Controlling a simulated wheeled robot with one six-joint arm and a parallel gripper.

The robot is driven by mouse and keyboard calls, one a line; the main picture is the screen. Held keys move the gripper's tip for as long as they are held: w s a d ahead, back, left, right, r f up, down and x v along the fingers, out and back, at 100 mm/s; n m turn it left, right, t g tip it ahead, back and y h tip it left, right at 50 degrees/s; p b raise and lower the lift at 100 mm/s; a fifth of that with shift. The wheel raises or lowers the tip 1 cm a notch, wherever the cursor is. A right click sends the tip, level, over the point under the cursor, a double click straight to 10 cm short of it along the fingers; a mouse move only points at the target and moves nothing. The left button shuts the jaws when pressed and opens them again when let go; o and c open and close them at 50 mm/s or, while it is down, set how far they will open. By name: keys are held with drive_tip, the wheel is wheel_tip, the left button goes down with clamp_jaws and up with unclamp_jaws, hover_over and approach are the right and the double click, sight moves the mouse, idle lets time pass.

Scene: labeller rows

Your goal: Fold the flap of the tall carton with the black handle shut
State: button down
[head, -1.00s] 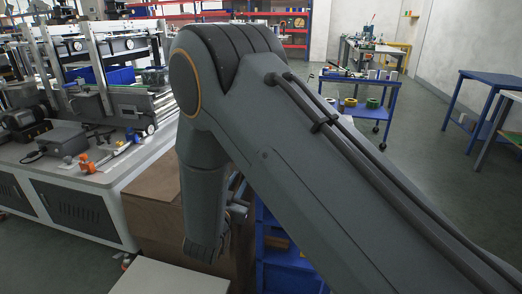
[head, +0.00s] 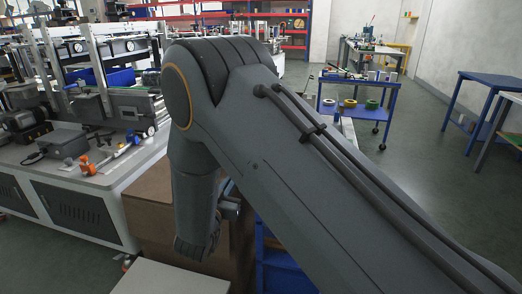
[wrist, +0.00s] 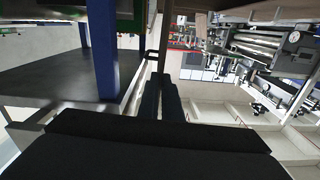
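A brown carton-like box (head: 152,187) stands in the head view beside the workbench, partly behind my arm. I cannot make out a black handle or an open flap on it, so I cannot tell whether it is the tall carton. My gripper (wrist: 163,98) shows in the wrist view as two dark fingers lying side by side with no clear gap, and nothing shows between them. In the head view my own arm hides the gripper.
A workbench (head: 70,185) with machines stands at left. A blue cart (head: 362,104) with tape rolls and a blue table (head: 492,80) stand at right. The wrist view shows a blue post (wrist: 103,55) and a dark flat panel (wrist: 65,78). Open floor lies at right.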

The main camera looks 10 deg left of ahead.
drive_tip(key=shift+a+f+n, duration=0.1)
drive_tip(key=shift+a+n, duration=0.8)
drive_tip(key=shift+a, duration=0.5)
drive_tip(key=shift+w+a+f+n, duration=0.1)
drive_tip(key=shift+a+f+n, duration=0.15)
drive_tip(key=shift+a+n, duration=0.5)
drive_tip(key=shift+w+a+f+n, duration=0.1)
drive_tip(key=shift+a+f+n, duration=0.3)
drive_tip(key=shift+a, duration=0.6)
drive_tip(key=shift+w+a+f+n, duration=0.1)
drive_tip(key=shift+a+n, duration=0.65)
drive_tip(key=shift+a, duration=0.1)
drive_tip(key=shift+w+a+f+n+b, duration=0.1)
drive_tip(key=shift+a+f+n+b, duration=0.2)
drive_tip(key=shift+a+f+n, duration=0.35)
drive_tip(key=shift+a+f+n+b, duration=0.3)
drive_tip(key=shift+a+n, duration=0.2)
drive_tip(key=shift+a, duration=0.3)
drive_tip(key=shift+w+a+f+n+b, duration=0.1)
drive_tip(key=shift+a+f+n+b, duration=0.2)
drive_tip(key=shift+a+f+n, duration=0.35)
drive_tip(key=shift+a+r, duration=0.1)
drive_tip(key=shift+r, duration=0.05)
